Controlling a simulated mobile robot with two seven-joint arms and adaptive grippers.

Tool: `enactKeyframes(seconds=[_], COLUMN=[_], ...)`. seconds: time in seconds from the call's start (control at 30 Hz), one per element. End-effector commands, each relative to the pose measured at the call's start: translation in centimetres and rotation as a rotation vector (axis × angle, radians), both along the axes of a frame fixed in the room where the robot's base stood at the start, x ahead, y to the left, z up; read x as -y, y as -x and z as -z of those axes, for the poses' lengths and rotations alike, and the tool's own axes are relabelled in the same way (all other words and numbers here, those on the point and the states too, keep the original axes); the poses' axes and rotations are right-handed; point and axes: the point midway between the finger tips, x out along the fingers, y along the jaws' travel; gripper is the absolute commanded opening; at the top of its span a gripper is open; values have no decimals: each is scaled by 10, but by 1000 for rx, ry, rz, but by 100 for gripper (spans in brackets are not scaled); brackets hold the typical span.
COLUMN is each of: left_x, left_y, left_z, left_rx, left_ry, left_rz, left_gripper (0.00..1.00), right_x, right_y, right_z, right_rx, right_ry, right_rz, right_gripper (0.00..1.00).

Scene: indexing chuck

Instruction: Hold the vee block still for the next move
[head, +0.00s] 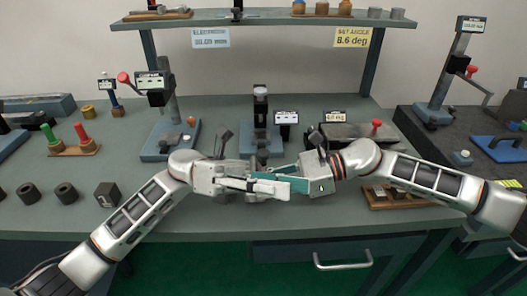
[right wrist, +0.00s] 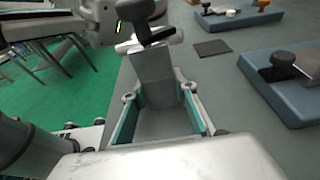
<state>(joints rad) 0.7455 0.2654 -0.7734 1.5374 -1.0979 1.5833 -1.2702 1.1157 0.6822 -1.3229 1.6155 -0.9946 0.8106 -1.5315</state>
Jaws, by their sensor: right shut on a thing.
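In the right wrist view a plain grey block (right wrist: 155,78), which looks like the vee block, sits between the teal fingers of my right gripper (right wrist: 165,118). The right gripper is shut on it. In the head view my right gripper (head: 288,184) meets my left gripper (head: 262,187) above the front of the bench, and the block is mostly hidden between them. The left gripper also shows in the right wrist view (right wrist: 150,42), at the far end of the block. Whether its jaws are closed on the block cannot be seen.
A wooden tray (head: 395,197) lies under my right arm. Dark rings and a dark block (head: 107,194) are at left.

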Motion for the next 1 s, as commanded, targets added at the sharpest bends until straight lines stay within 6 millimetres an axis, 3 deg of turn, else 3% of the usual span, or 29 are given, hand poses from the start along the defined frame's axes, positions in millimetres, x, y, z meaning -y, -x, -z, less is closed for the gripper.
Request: enactKeyframes(seconds=[0.03, 0.2, 0.3, 0.4, 0.6, 0.8, 1.0], left_x=[-7, -37, -62, -89, -122, -135, -116], left_y=[-11, -42, -80, -110, -164, -182, -174], left_z=[9, 33, 42, 46, 44, 42, 43], left_rx=[70, 312, 430, 535, 605, 633, 635], left_ry=[-3, 10, 6, 6, -22, -31, -30], left_rz=[-15, -44, -95, -135, -250, -296, -296], left_gripper=[35, 35, 35, 35, 35, 35, 35], right_x=[1, 1, 1, 1, 1, 1, 1], right_y=[1, 1, 1, 1, 1, 1, 1], right_z=[7, 7, 7, 7, 7, 7, 7], right_rx=[-6, -6, -6, -5, -5, -5, -5], right_ry=[8, 8, 8, 8, 8, 8, 8], right_rz=[0, 1, 1, 1, 1, 1, 1], right_gripper=[2, 2, 2, 2, 2, 2, 2])
